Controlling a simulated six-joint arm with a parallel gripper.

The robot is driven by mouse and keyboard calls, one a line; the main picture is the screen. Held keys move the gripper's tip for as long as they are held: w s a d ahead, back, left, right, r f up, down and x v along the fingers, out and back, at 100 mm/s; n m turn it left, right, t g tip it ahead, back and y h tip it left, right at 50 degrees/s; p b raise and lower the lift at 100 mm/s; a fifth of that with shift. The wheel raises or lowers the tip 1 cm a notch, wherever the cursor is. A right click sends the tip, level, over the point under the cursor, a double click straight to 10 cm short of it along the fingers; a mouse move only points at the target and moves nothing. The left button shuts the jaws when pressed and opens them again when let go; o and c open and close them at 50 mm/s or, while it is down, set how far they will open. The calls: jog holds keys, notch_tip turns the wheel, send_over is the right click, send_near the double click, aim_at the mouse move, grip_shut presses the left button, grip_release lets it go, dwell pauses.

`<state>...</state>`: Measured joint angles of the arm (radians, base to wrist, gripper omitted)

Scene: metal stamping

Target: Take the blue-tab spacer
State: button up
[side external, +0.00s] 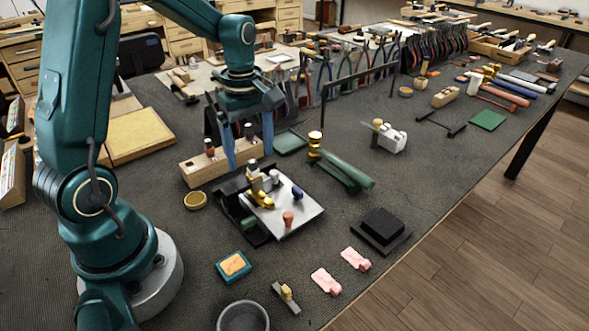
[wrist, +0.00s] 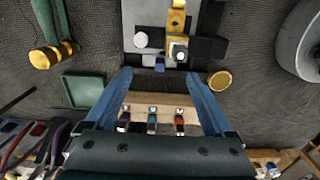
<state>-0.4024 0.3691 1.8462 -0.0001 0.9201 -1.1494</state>
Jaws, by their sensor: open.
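My gripper (wrist: 159,78) is open, its two blue fingers apart with nothing held between the tips. In the side view my gripper (side external: 248,160) hangs pointing down at the wooden rack (side external: 196,173). In the wrist view the rack (wrist: 164,101) shows between the fingers, with three small upright pieces: one purplish (wrist: 124,119), one teal-blue (wrist: 152,121) and one red (wrist: 179,121). The teal-blue middle one looks like the blue-tab spacer, but its tab is too small to be sure. In the side view a finger may hide it.
A metal plate (side external: 296,213) carries a yellow clamp (side external: 262,199), an orange peg (side external: 288,219) and a blue knob (side external: 297,193). Pliers stand farther back.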

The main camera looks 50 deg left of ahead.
jog(key=shift+a+f, duration=0.1)
jog(key=shift+f, duration=2.6)
grip_shut()
jog(key=shift+r, duration=0.1)
